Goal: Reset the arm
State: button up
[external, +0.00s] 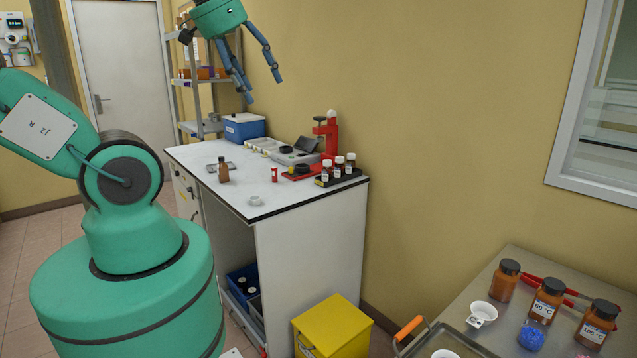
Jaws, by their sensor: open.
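My gripper (255,82) hangs at the top of the external view, its blue fingers spread open and pointing down. It is empty and high above the white bench (300,198), apart from everything on it. My green arm rises from its round base at the left, and the middle of the arm is out of the picture.
On the bench are a brown bottle (223,172), a small red item (274,175), a white dish (255,201), a red stand (330,140) and several small bottles in a black rack (340,179). A yellow bin (333,328) and a metal table (470,316) with jars are at right.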

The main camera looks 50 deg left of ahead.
notch_tip(320, 180, down, 4)
jog(key=b, duration=0.4)
jog(key=shift+f, duration=0.25)
